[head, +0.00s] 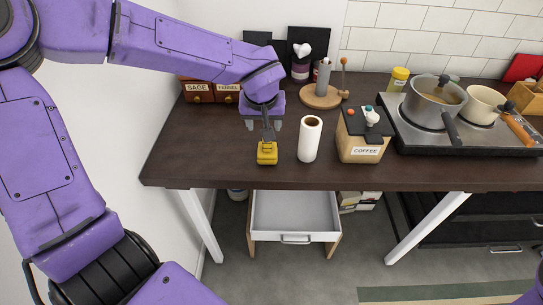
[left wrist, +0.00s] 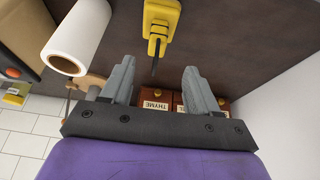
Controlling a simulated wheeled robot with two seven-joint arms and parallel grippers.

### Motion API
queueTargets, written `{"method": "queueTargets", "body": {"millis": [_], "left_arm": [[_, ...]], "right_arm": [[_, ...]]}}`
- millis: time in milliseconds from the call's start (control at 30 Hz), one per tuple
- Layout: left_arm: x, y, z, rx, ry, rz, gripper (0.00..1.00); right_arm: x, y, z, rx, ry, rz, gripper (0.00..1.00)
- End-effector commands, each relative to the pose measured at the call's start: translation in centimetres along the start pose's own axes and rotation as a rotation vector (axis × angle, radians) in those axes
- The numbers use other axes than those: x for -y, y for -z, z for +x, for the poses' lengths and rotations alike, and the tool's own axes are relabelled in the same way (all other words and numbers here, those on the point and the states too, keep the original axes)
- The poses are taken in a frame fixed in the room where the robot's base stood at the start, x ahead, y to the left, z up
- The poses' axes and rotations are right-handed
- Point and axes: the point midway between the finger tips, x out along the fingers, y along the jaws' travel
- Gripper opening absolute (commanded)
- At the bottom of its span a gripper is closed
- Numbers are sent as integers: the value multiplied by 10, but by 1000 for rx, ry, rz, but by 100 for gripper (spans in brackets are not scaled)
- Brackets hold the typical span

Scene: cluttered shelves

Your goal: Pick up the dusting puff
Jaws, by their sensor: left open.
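No label marks the dusting puff. A yellow block-shaped item with a thin dark stem (head: 267,156) stands near the table's front edge; it also shows at the top of the left wrist view (left wrist: 158,27). A white puffy shape (head: 302,49) shows at the back by a dark jar; I cannot tell which of the two is the puff. My left gripper (head: 264,122) points down just behind the yellow item. In the left wrist view its jaws (left wrist: 160,82) are apart and nothing is clamped between them. My right gripper is out of view.
A white paper roll (head: 310,140) stands right of the yellow item, then a coffee box (head: 360,148). The dark tabletop (head: 205,155) is clear on the left.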

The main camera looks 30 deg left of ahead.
Motion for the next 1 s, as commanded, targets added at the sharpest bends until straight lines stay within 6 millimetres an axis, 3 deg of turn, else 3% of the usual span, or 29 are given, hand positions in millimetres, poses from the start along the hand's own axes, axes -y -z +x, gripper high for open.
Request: {"method": "queueTargets", "body": {"millis": [33, 500, 767, 933, 967, 1000], "left_arm": [[1, -2, 14, 2, 5, 1, 60], [-5, -4, 83, 4, 6, -1, 60], [-6, -3, 87, 2, 4, -2, 60], [-6, -3, 87, 3, 4, -1, 8], [-6, -3, 87, 3, 4, -1, 0], [-6, -3, 87, 3, 4, -1, 0]], "right_arm": [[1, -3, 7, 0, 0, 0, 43], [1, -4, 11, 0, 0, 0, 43], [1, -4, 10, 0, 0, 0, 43], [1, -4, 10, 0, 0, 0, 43], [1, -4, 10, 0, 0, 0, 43], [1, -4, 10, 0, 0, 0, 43]]}}
